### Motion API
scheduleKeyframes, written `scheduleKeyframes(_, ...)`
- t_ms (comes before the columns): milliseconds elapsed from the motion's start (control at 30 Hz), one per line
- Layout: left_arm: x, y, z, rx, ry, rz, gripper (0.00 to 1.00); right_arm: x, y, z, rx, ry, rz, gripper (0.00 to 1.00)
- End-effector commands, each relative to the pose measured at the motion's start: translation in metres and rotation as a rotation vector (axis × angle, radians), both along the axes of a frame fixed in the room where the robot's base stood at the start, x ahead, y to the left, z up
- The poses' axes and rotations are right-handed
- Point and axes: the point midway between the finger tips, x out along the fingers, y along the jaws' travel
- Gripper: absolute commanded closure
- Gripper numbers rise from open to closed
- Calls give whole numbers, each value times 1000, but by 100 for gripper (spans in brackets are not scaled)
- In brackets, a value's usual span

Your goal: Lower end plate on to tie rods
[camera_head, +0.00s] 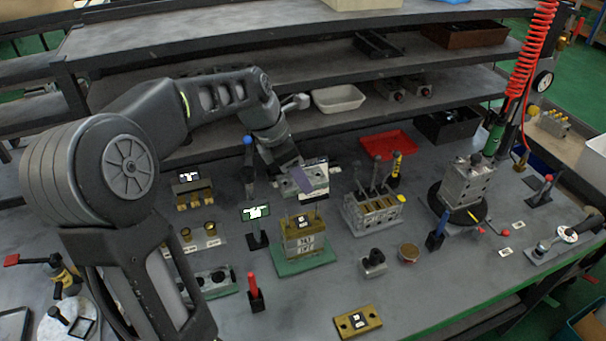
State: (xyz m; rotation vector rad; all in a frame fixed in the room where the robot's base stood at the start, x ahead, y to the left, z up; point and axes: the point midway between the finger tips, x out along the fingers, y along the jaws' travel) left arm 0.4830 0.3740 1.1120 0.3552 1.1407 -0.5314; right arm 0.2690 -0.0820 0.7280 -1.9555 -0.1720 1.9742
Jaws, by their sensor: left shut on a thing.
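My left arm reaches in from the left, and its gripper (298,181) is over the middle of the bench. It is shut on a small pale metal plate (316,181), seen nearly edge-on and partly covered by the fingers; I take this for the end plate. Below and close to it, a block stack (303,242) with a brass-coloured top stands upright on a green mat (306,263). To the right is an open metal valve block (373,213) with several dark upright posts at its back. I cannot make out tie rods clearly. My right gripper is out of view.
A brass plate (357,322) lies at the front edge. A grey block (466,183) stands on a round black base at right. A red tray (387,144) lies behind. A small display (255,213) and a red-handled tool (254,293) stand left of the stack.

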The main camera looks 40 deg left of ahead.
Motion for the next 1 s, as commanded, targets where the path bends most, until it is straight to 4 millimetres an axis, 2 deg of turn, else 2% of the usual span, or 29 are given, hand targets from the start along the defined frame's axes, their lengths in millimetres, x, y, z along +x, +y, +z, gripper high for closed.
scheduleKeyframes(467,1,-1,-6,-2,-2,-1,100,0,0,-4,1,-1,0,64)
scheduleKeyframes(1000,1,0,-51,-2,-2,-1,100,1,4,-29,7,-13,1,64)
